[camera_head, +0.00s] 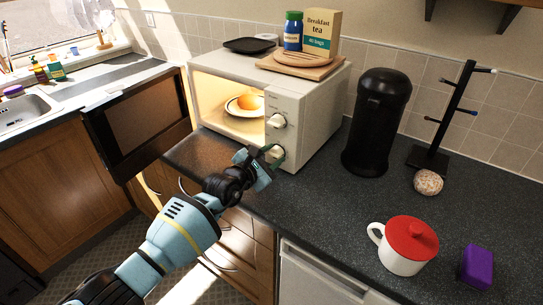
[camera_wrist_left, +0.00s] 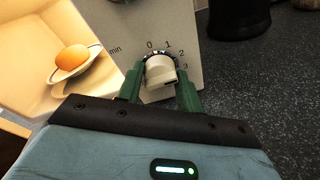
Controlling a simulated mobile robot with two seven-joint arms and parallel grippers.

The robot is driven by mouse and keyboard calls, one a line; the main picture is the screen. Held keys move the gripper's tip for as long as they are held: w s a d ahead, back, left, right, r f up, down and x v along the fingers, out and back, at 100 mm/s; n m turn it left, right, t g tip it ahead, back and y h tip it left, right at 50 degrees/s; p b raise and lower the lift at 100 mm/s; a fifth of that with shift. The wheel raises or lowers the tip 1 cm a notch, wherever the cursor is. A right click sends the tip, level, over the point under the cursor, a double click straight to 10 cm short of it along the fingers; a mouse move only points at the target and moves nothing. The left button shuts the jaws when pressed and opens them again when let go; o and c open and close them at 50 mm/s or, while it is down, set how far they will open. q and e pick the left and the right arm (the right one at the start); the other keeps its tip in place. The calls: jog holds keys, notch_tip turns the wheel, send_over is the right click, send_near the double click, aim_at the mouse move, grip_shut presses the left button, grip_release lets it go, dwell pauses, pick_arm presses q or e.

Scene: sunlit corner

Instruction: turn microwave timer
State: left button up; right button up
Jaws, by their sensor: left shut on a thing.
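The white microwave (camera_head: 315,115) stands on the dark counter with its door (camera_head: 140,122) swung wide open to the left. Its lit inside holds a plate (camera_head: 236,108) with an orange round food (camera_head: 249,101). The front panel has an upper knob (camera_head: 278,121) and a lower timer knob (camera_head: 276,152). My left gripper (camera_head: 270,158) is at the lower knob. In the left wrist view, the green fingers (camera_wrist_left: 160,88) are shut on the timer knob (camera_wrist_left: 160,70), one on each side, with the marks 0, 1, 2 and 3 around it. My right gripper is not in view.
On the microwave are a black tray (camera_head: 249,45), a wooden board (camera_head: 300,66), a blue jar (camera_head: 292,31) and a tea box (camera_head: 321,33). A black canister (camera_head: 377,122), mug rack (camera_head: 450,115), red-lidded mug (camera_head: 405,246) and purple block (camera_head: 476,266) stand to the right.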

pick_arm(q)
jog(key=m, duration=0.4)
jog(key=shift+d+r+t+y+p, duration=0.1)
jog(key=shift+r+t+y+p, duration=0.05)
jog(key=shift+t+y+p, duration=0.2)
jog(key=m, duration=0.3)
jog(key=shift+t, duration=0.25)
jog(key=m, duration=0.4)
jog(key=shift+t+y, duration=0.25)
jog(key=shift+t, duration=0.15)
jog(key=m, duration=0.4)
jog(key=shift+s, duration=0.1)
jog(key=shift+m+t, duration=0.3)
jog(key=shift+m, duration=0.1)
jog(key=o, duration=1)
jog(key=shift+d+f, duration=0.1)
jog(key=shift+f, duration=0.1)
jog(key=shift+c, duration=0.2)
jog(key=shift+s+f, duration=0.1)
